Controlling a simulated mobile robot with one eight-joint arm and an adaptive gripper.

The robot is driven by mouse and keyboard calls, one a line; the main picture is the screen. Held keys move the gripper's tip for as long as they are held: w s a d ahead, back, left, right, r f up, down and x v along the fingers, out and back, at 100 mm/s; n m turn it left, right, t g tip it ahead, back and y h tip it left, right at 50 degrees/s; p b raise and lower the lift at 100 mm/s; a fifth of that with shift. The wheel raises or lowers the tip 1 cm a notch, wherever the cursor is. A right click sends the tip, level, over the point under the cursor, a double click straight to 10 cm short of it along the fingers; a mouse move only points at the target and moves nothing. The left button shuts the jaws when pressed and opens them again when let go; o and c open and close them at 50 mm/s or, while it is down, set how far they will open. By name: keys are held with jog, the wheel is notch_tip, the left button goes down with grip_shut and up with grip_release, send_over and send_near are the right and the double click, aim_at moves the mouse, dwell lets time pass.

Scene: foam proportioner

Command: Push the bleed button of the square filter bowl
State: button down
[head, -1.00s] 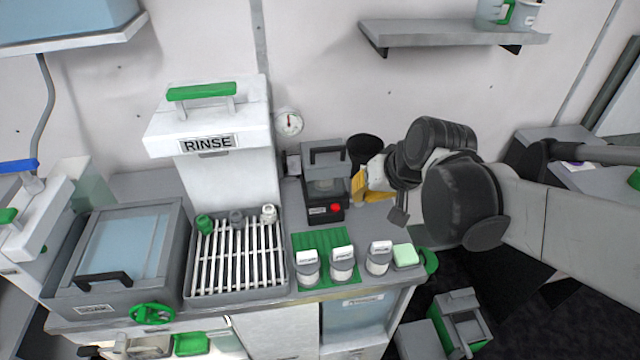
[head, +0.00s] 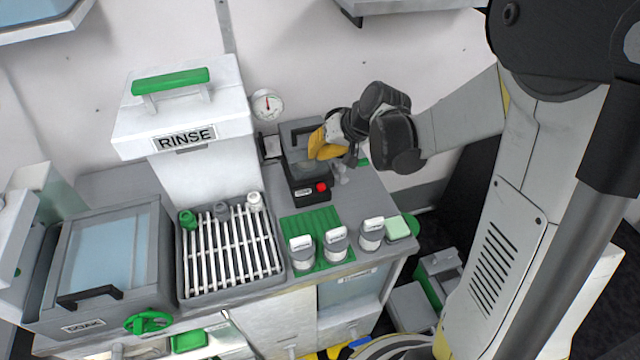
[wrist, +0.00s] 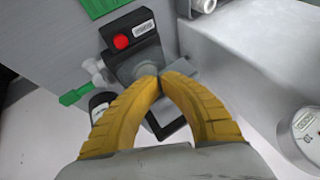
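A dark square-based unit (head: 306,190) with a red button (head: 321,187) on its front stands at the back of the counter. In the wrist view the unit (wrist: 150,50) shows its red button (wrist: 121,42), a small label and a grey round part behind the fingertips. No label I can read names the filter bowl, so I cannot tell for sure that this is it. My gripper (wrist: 160,77) has its yellow fingers brought together at the tips with nothing seen between them. In the head view my gripper (head: 318,148) is over the unit's right side, behind the red button. Contact cannot be told.
A white RINSE housing (head: 185,138) and slatted rack (head: 228,270) are to the left. Several small jars, one of them a white-capped jar (head: 336,246), stand in front by a green mat (head: 316,226). A green-handled valve (wrist: 78,93) is beside the unit. A gauge (head: 267,105) hangs behind.

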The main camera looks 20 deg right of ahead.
jog(key=shift+f, duration=0.15)
jog(key=b, duration=0.7)
send_near(311, 183)
jog(key=x, duration=0.5)
jog(key=shift+w+a, duration=0.25)
jog(key=shift+w, duration=0.1)
dwell(0.3)
jog(key=shift+f+b, duration=0.4)
jog(key=shift+b, duration=0.05)
jog(key=shift+f+b, duration=0.35)
jog(key=shift+f, duration=0.1)
dwell(0.6)
jog(key=shift+r, duration=0.15)
jog(key=shift+r+p, duration=0.65)
jog(key=shift+r, duration=0.1)
